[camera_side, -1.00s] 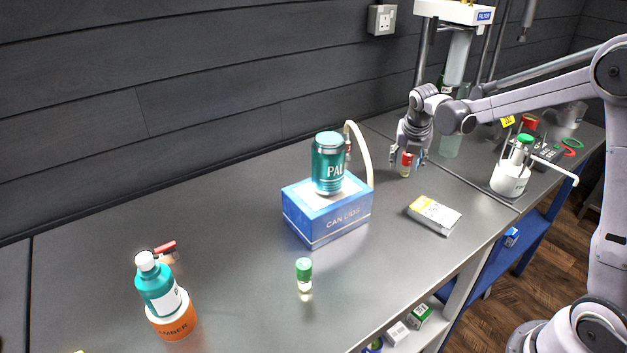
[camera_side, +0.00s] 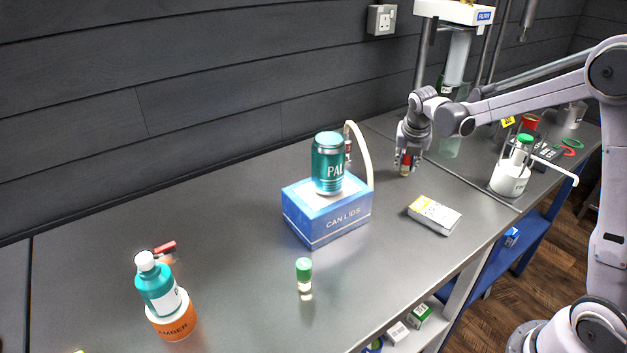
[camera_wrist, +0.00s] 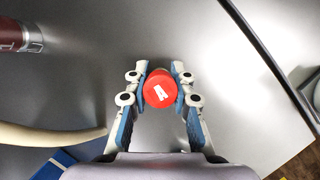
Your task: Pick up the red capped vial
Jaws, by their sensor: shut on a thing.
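The red capped vial (camera_side: 405,163) stands upright on the grey bench under my gripper (camera_side: 407,160) in the side view. In the wrist view, the vial's round red cap (camera_wrist: 160,89) has a white mark and sits between the two fingertips. My gripper (camera_wrist: 161,85) is shut on the vial, with one finger against each side. The vial's lower part is mostly hidden by the fingers in the side view and by the cap in the wrist view.
A blue can-lids box (camera_side: 327,213) with a teal can (camera_side: 328,165) and a pale curved tube (camera_side: 362,150) stands left of my gripper. A white-yellow carton (camera_side: 434,214) lies in front. A green-capped vial (camera_side: 304,276) stands nearer. A white container (camera_side: 510,180) is to the right.

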